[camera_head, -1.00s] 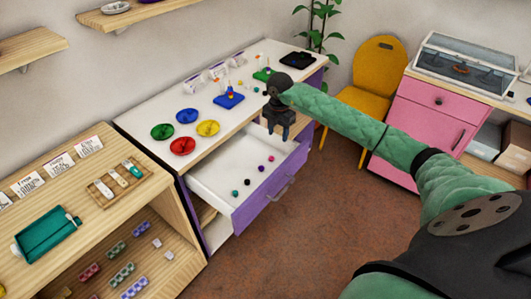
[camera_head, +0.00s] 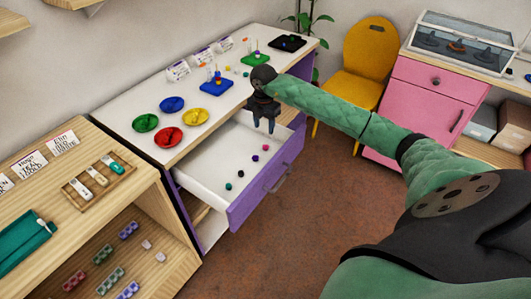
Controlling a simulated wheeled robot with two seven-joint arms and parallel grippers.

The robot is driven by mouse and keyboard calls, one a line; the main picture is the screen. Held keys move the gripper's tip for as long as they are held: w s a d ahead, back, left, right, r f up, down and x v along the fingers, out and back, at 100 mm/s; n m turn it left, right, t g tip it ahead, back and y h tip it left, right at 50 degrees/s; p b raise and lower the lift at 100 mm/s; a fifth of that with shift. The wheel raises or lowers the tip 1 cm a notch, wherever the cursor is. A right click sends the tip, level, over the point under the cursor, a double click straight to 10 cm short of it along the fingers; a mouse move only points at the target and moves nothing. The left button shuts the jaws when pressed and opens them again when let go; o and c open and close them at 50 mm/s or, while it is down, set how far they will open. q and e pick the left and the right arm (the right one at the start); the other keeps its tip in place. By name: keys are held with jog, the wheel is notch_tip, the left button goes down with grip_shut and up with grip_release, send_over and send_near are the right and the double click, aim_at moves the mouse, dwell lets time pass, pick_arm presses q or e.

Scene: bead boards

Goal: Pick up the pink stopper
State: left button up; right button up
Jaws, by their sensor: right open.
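An open white drawer (camera_head: 212,171) with a purple front holds several small round pieces in a row. The pink one, which looks like the pink stopper (camera_head: 267,147), is the farthest back of the row. A purple piece (camera_head: 255,158), a black piece (camera_head: 240,174) and a teal piece (camera_head: 228,187) lie nearer. My right gripper (camera_head: 264,129) is open and empty, pointing down over the back part of the drawer. Its fingertips appear just above the pink piece in the picture; their height over it is hard to tell. My left gripper is out of view.
The white worktop (camera_head: 130,117) beside the drawer carries a green dish (camera_head: 145,123), a blue dish (camera_head: 172,104), a red dish (camera_head: 168,138) and a yellow dish (camera_head: 195,117). A blue board (camera_head: 217,86) stands behind them. The drawer's purple front (camera_head: 250,200) rises as an edge.

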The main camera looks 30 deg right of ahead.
aim_at(264, 147)
notch_tip(264, 147, down, 3)
jog(key=shift+r+b, duration=0.2)
jog(key=shift+b, duration=0.55)
jog(key=shift+f, duration=0.2)
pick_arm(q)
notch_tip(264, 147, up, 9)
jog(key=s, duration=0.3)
pick_arm(e)
jog(key=shift+f+p, duration=0.35)
jog(key=shift+f, duration=0.75)
jog(key=shift+d+f, duration=0.1)
jog(key=shift+f, duration=0.1)
jog(key=f, duration=0.1)
jog(key=f+p, duration=0.1)
jog(key=f, duration=0.1)
jog(key=f+p, duration=0.1)
jog(key=shift+d+f, duration=0.25)
jog(key=shift+f, duration=0.1)
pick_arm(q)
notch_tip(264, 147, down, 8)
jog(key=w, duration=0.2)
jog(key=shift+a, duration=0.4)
pick_arm(e)
jog(key=c, duration=1)
